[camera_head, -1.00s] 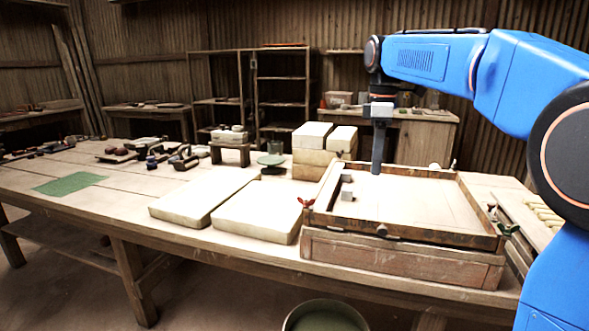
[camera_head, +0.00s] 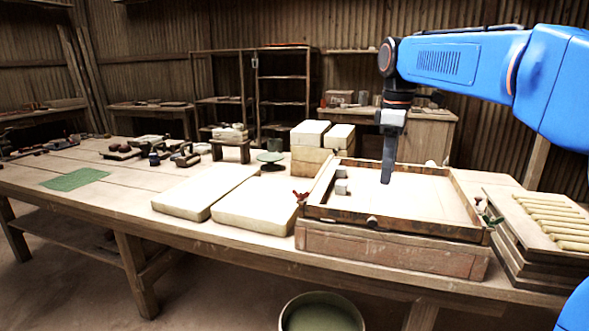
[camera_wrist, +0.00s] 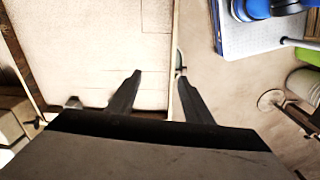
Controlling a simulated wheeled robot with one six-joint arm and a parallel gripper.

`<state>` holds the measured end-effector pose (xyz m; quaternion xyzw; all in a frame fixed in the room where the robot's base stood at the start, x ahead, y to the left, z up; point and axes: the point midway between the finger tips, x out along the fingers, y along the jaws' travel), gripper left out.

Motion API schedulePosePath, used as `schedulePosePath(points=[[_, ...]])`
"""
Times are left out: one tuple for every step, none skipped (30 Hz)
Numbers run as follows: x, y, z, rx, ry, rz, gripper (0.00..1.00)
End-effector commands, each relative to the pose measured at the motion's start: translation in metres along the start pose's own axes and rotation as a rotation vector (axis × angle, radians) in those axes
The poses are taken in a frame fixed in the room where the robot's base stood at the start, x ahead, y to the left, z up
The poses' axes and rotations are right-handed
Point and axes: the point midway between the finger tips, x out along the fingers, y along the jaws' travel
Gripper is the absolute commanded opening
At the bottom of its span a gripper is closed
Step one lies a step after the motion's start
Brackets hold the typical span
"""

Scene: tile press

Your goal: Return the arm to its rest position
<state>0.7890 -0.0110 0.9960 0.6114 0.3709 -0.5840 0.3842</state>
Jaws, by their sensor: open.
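My gripper (camera_head: 387,178) hangs pointing down from my blue arm, above the shallow wooden frame of the tile press (camera_head: 395,226) on the table. In the wrist view its two dark fingers (camera_wrist: 158,95) stand apart with nothing between them. In that view the pale bed of the press (camera_wrist: 90,50) lies below. Two small grey blocks (camera_head: 341,178) sit inside the frame near its left side. I cannot tell the exact height of my gripper above the bed.
Two pale slabs (camera_head: 245,208) lie left of the press. Stacked blocks (camera_head: 310,134) stand behind them. A stack of boards with rods (camera_head: 555,222) is at the right. A green mat (camera_head: 75,180) lies far left. A bucket (camera_head: 322,312) stands on the floor in front.

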Motion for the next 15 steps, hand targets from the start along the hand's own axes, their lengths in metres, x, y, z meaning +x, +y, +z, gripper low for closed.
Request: schedulePosePath(points=[[0.001, -0.005, 0.005, 0.018, 0.003, 0.005, 0.47], [0.002, -0.008, 0.007, 0.03, 0.005, 0.009, 0.47], [0.003, -0.012, 0.011, 0.049, 0.009, 0.015, 0.47], [0.005, -0.015, 0.014, 0.064, 0.011, 0.018, 0.47], [0.006, -0.02, 0.017, 0.081, 0.015, 0.023, 0.47], [0.009, -0.025, 0.022, 0.106, 0.02, 0.03, 0.47], [0.011, -0.03, 0.026, 0.127, 0.024, 0.036, 0.47], [0.013, -0.035, 0.031, 0.148, 0.028, 0.041, 0.47], [0.016, -0.042, 0.037, 0.179, 0.035, 0.049, 0.47], [0.019, -0.047, 0.041, 0.202, 0.039, 0.055, 0.47], [0.022, -0.052, 0.045, 0.224, 0.045, 0.062, 0.47], [0.026, -0.059, 0.051, 0.255, 0.051, 0.068, 0.47], [0.029, -0.064, 0.055, 0.278, 0.057, 0.074, 0.47], [0.032, -0.069, 0.059, 0.3, 0.061, 0.079, 0.47], [0.037, -0.076, 0.064, 0.33, 0.069, 0.087, 0.47]])
